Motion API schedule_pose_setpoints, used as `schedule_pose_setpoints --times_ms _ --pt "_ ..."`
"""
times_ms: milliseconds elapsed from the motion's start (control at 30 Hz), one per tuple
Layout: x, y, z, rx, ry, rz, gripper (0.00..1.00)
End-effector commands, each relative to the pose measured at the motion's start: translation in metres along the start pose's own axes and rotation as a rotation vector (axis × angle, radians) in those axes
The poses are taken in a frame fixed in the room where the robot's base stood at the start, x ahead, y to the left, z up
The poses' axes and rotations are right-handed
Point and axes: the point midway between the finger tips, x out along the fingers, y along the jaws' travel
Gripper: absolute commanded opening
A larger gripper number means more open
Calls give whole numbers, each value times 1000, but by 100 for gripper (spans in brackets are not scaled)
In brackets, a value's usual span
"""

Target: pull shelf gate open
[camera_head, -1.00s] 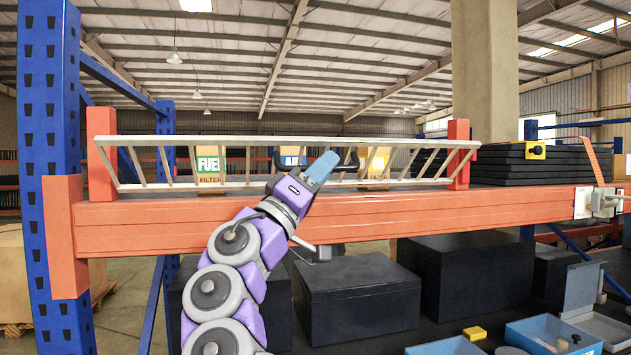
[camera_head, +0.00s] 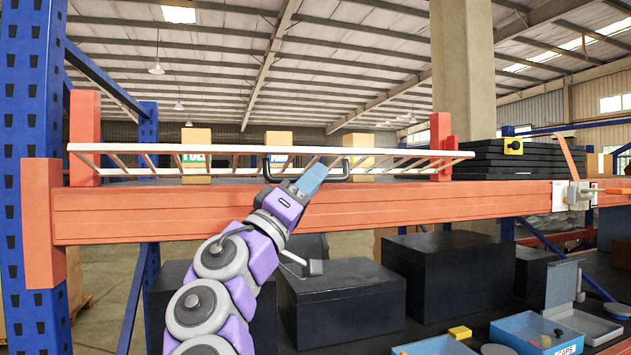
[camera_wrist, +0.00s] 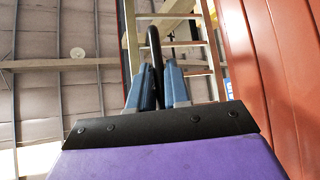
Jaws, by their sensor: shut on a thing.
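The shelf gate (camera_head: 215,148) is a pale slatted frame along the front of the orange shelf beam (camera_head: 400,202), between two orange posts. It leans outward over the beam, with its top rail tipped toward me. Its black handle (camera_head: 347,171) is at the middle of the gate. My gripper (camera_head: 318,170), with blue fingers, reaches up from below to the handle. In the wrist view, the blue fingers (camera_wrist: 158,88) are closed around the black handle bar (camera_wrist: 153,45), with the gate's slats (camera_wrist: 172,18) behind it. The exact contact is partly hidden by the fingers.
Small cartons (camera_head: 196,139) stand behind the gate. A blue upright (camera_head: 30,110) rises at left. Black boxes (camera_head: 455,270) and blue bins (camera_head: 535,333) fill the level below.

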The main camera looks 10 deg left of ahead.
Motion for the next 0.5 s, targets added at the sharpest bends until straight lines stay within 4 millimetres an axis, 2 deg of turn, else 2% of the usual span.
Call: schedule_pose_setpoints --times_ms 400,433,500 --pt "-2 -3 -2 -1 6 -6 0" --pt "-2 -3 -2 -1 6 -6 20" --pt "-2 -3 -1 -1 5 -6 26"
